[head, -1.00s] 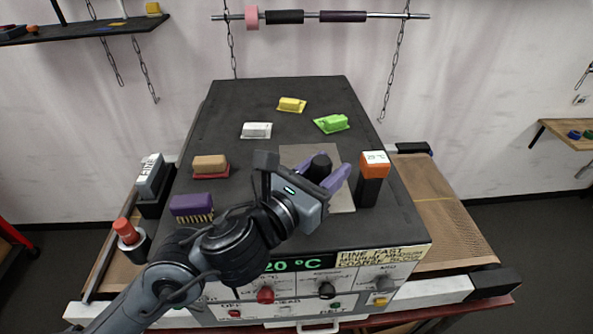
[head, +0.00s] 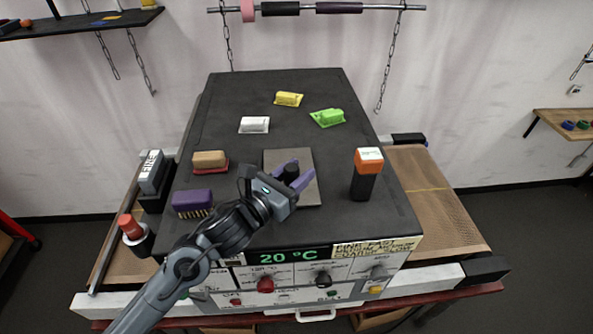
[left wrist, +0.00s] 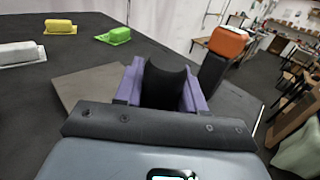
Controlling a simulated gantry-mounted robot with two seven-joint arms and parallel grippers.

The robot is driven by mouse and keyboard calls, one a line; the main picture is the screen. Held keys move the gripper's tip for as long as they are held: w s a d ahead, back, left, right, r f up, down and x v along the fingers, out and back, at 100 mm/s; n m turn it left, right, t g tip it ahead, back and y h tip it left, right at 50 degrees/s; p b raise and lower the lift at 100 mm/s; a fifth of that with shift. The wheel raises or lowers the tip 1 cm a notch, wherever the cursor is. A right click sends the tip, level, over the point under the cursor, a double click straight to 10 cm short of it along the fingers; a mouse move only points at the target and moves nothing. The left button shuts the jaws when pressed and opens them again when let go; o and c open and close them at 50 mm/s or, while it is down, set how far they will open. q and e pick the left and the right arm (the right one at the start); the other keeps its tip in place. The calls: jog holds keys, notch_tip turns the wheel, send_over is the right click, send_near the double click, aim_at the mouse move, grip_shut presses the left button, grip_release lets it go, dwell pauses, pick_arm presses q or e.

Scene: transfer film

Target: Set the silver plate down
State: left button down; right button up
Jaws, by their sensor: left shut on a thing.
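The silver plate (head: 308,193) is a flat, dull grey rectangle at the middle of the black machine top (head: 235,105). A black knob (head: 291,173) stands up from it. My left gripper (head: 301,169) has its purple fingers shut on this knob, one on each side. In the left wrist view the knob (left wrist: 168,88) sits between the fingers, and the plate (left wrist: 85,92) shows to the left of them, low over the black top. I cannot tell whether the plate touches the top. My right gripper is not in view.
A black block with an orange cap (head: 369,158) stands close right of the plate. A purple brush (head: 192,197) and a tan-and-red block (head: 210,160) are to the left. White (head: 254,125), yellow (head: 289,99) and green (head: 327,118) pieces lie behind. The far strip is clear.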

pick_arm(q)
jog(key=shift+f, duration=0.1)
jog(key=shift+f+b, duration=0.25)
jog(key=shift+b, duration=0.1)
jog(key=c, duration=0.7)
grip_release()
jog(key=shift+o, duration=0.2)
jog(key=shift+r, duration=0.15)
